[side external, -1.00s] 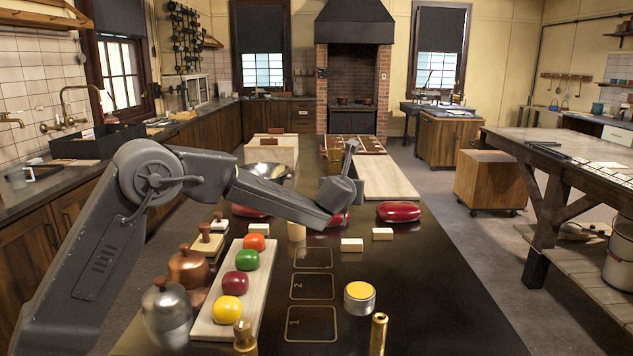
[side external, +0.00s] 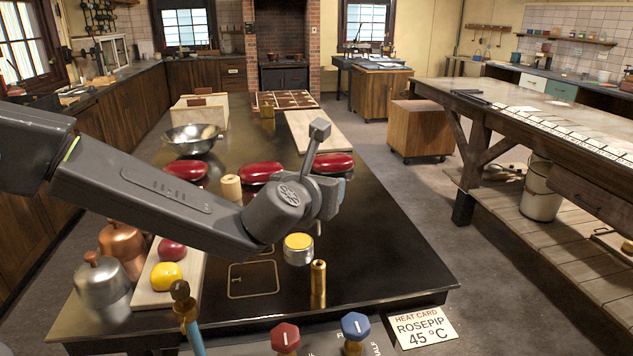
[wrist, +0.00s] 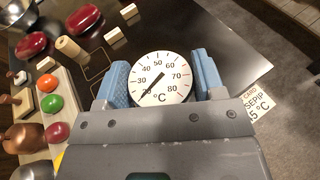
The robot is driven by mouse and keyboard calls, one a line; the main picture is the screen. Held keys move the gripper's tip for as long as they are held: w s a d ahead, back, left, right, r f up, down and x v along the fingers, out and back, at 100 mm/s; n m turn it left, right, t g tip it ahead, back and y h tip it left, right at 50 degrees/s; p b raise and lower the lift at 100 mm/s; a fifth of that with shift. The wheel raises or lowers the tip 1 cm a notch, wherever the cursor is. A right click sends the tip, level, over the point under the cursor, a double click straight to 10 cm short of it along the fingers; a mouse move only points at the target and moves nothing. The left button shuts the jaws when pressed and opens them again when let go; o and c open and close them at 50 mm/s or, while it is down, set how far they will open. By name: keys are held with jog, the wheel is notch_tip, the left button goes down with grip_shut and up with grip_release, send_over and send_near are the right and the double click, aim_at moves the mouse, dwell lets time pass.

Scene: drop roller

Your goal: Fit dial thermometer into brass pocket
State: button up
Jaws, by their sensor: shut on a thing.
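My gripper (wrist: 162,82) is shut on the dial thermometer (wrist: 165,72), with one blue-grey finger on each side of its round white face. The dial is marked in °C, and its dark needle points low left, near the 20 mark. The thermometer's stem is hidden in the wrist view. In the side view my gripper (side external: 338,197) is above the table and the thermometer cannot be made out. An upright brass tube (side external: 318,286), seemingly the brass pocket, stands near the table's front edge, below and slightly left of my gripper and apart from it.
A yellow-topped tin (side external: 299,250) stands just behind the brass tube. Red (side external: 285,338) and blue (side external: 355,328) knobs are at the front, beside a card reading ROSEPIP 45 °C (side external: 422,328). The table's right side is clear.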

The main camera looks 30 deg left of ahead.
jog(key=shift+f, duration=2.9)
notch_tip(320, 180, down, 8)
jog(key=shift+r, duration=0.15)
dwell(2.3)
jog(key=o, duration=1)
jog(key=v, duration=1.3)
jog(key=shift+s+r, duration=0.2)
jog(key=shift+s, duration=0.15)
jog(key=shift+d, duration=0.1)
